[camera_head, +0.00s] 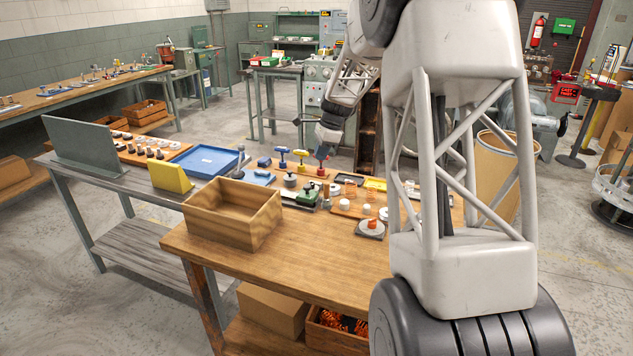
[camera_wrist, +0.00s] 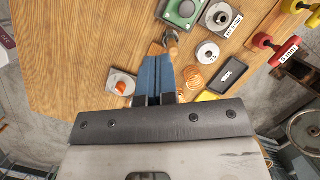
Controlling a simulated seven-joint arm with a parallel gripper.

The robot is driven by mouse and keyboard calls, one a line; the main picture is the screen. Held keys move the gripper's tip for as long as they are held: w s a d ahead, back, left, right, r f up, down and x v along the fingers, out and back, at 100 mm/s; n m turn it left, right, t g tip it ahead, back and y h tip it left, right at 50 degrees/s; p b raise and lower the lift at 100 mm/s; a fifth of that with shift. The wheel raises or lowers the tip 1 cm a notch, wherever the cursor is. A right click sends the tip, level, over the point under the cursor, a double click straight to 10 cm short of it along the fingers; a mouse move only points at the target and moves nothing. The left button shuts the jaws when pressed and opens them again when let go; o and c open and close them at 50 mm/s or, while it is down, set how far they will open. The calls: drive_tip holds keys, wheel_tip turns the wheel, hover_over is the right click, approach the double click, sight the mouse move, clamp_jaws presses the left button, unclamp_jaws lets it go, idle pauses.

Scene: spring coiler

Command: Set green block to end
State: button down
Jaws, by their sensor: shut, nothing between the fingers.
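A green block (camera_head: 307,197) with a darker knob on top sits on the wooden bench, right of the open wooden box. In the wrist view a green block with a round grey top (camera_wrist: 182,12) lies at the top edge, partly cut off. My gripper (camera_wrist: 155,62) is shut and empty, its blue fingers pressed together and pointing toward the bench. In the head view my gripper (camera_head: 322,150) is small, above the far part of the bench.
An open wooden box (camera_head: 235,212) stands at the bench's front left. A blue tray (camera_head: 208,160) and a yellow angled plate (camera_head: 171,178) are behind it. Coils, discs and coloured handles crowd the bench's far middle. The front of the bench (camera_head: 300,262) is bare.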

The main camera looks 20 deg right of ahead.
drive_tip(key=shift+m, duration=0.9)
drive_tip(key=w+d+f, duration=0.1)
drive_tip(key=w, duration=0.1)
drive_tip(key=w+d+f, duration=0.1)
drive_tip(key=d+f, duration=0.1)
drive_tip(key=shift+w+d+f, duration=0.1)
drive_tip(key=shift+w+d, duration=0.1)
drive_tip(key=shift+w, duration=0.15)
hover_over(311, 193)
drive_tip(key=d, duration=0.2)
drive_tip(key=shift+s+a+f, duration=0.1)
drive_tip(key=shift+s+f, duration=0.1)
drive_tip(key=shift+f, duration=2.2)
drive_tip(key=shift+s+f, duration=0.2)
drive_tip(key=shift+f, duration=2.15)
drive_tip(key=w+a, duration=0.9)
drive_tip(key=shift+w+a+f, duration=0.1)
drive_tip(key=shift+w+a, duration=0.05)
drive_tip(key=w+v, duration=0.1)
drive_tip(key=v, duration=0.9)
drive_tip(key=shift+s, duration=0.5)
